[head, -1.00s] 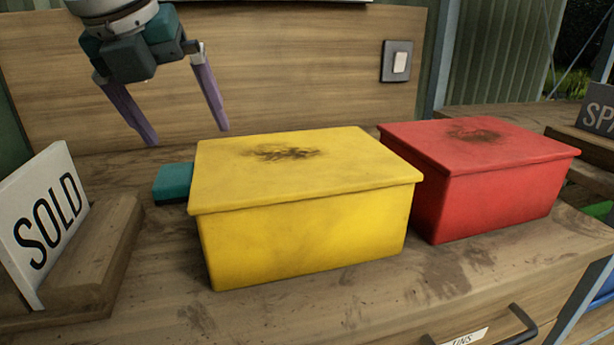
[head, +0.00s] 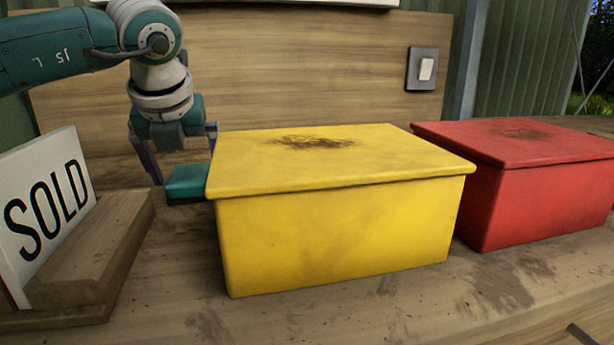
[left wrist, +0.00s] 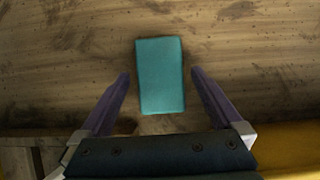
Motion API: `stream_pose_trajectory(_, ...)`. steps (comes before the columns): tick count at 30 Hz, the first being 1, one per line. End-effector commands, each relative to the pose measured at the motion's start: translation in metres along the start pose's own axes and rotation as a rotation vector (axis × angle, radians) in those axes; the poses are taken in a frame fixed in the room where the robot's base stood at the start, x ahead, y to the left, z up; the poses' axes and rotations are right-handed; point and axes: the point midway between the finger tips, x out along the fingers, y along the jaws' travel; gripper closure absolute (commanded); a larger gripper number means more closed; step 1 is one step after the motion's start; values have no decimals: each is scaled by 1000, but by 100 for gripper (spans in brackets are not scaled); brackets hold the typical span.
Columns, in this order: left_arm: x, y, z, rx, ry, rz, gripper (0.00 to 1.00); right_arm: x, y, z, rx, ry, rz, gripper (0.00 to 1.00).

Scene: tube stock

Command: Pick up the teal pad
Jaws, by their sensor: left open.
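The teal pad (head: 187,183) lies on the wooden bench top, its right part hidden behind the yellow box in the head view. In the left wrist view the whole pad (left wrist: 160,80) shows as a plain rectangle. My left gripper (head: 184,160) is open and empty, just behind and above the pad in the head view. Its right finger is partly hidden by the yellow box. In the left wrist view the two purple fingers of my left gripper (left wrist: 160,73) stand on either side of the pad, with a gap on each side. My right gripper is not in view.
The yellow lidded box (head: 340,235) stands close to the right of the pad. A red lidded box (head: 545,200) stands further right. A SOLD sign (head: 50,205) on a wooden stand (head: 95,260) is at the left. A wooden back panel (head: 310,65) with a switch rises behind.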

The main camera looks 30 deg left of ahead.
Motion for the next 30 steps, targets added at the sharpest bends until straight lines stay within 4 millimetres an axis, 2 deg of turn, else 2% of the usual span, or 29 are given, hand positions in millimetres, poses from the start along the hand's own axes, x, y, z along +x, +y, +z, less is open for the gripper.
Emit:
stream_pose_trajectory(3,7,0,0,1,0,-1,0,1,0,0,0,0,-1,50)
stream_pose_trajectory(9,7,0,0,2,0,-1,1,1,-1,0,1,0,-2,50)
stream_pose_trajectory(30,6,0,0,1,0,-1,80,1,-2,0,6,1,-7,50)
